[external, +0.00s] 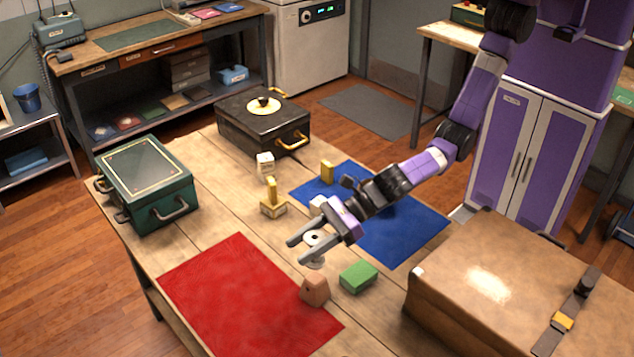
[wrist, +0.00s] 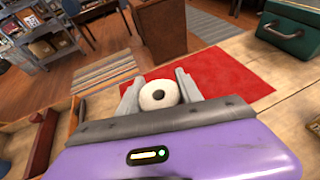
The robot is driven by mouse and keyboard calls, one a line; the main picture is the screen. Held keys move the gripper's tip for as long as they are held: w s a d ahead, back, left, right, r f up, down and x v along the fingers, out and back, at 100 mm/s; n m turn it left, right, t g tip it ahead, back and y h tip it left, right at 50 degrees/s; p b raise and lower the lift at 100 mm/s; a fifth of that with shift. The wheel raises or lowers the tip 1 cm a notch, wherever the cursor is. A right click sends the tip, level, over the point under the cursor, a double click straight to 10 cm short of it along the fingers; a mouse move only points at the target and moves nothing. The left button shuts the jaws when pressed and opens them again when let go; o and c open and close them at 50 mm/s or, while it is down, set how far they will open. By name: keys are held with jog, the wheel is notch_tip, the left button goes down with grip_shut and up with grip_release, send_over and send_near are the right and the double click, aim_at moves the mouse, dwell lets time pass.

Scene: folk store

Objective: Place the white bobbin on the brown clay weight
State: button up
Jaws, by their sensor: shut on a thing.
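My gripper (external: 298,251) is shut on the white bobbin (external: 314,238), which sits between its two fingers above the table. In the wrist view the bobbin (wrist: 147,101) shows its round end and dark centre hole between the fingers. The brown clay weight (external: 314,290) is a small tapered block standing at the right edge of the red mat. The bobbin is above and apart from it, slightly toward the far side in the external view. I cannot make out the clay weight in the wrist view.
A green block (external: 358,277) lies just right of the clay weight. The red mat (external: 235,290) is otherwise bare. A blue mat (external: 410,232) lies under my arm. A large brown case (external: 430,288), a green case (external: 150,180) and a black case (external: 245,125) stand around the tabletop.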

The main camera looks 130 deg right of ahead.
jog(key=shift+f, duration=2.65)
jog(key=o, duration=1.3)
jog(key=shift+f, duration=0.1)
jog(key=shift+o, duration=0.2)
jog(key=shift+r, duration=0.2)
jog(key=shift+s+a+r, duration=0.1)
jog(key=shift+s+r, duration=0.05)
jog(key=shift+s, duration=0.2)
jog(key=v, duration=1.1)
jog(key=shift+s, duration=0.1)
